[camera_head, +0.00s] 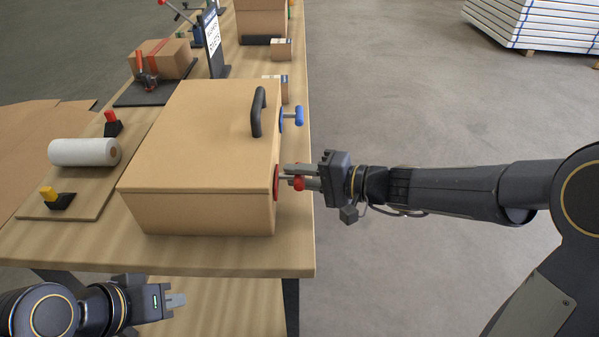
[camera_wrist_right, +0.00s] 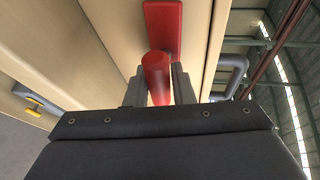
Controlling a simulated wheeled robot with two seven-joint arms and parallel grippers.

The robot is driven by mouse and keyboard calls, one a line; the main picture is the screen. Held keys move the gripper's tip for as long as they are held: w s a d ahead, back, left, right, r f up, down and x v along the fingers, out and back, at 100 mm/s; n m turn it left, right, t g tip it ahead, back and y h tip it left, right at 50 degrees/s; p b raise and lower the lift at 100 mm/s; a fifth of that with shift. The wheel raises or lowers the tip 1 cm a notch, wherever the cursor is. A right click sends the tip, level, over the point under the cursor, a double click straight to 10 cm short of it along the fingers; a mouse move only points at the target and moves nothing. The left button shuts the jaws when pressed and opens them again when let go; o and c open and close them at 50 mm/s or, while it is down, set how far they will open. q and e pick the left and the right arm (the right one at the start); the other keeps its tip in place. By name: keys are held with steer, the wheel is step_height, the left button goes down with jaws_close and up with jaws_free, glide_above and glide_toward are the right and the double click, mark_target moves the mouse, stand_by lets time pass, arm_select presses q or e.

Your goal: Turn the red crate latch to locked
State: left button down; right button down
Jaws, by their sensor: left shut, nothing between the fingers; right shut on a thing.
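The tan crate (camera_head: 205,140) stands on the wooden table with a black handle (camera_head: 258,112) on its lid. The red latch (camera_head: 276,182) is on the crate's right side near the front corner. My right gripper (camera_head: 299,182) reaches in from the right and is shut on the red latch's knob. In the right wrist view the red plate (camera_wrist_right: 165,28) and the red knob (camera_wrist_right: 156,72) show, with the knob between the two fingers. My left gripper (camera_head: 176,300) is shut and empty, low at the front left, apart from the crate.
A blue latch (camera_head: 297,115) sits farther back on the same crate side. A board (camera_head: 62,207) at left holds a white roll (camera_head: 84,152) and red and yellow knobbed pieces. A cardboard box (camera_head: 163,58) and a sign (camera_head: 213,42) stand behind. Open floor lies right of the table.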

steer(key=shift+r+m+p, duration=0.1)
steer(key=shift+m+p, duration=0.4)
steer(key=shift+p, duration=0.2)
steer(key=m+g+h+p, duration=0.1)
steer(key=m+g+p, duration=0.5)
steer(key=p, duration=0.8)
steer(key=shift+m, duration=0.9)
steer(key=shift+f+m+g+p, duration=0.2)
steer(key=shift+m+g+p, duration=1)
steer(key=shift+p, duration=0.45)
steer(key=c, duration=1.3)
jaws_free()
steer(key=shift+r, duration=0.1)
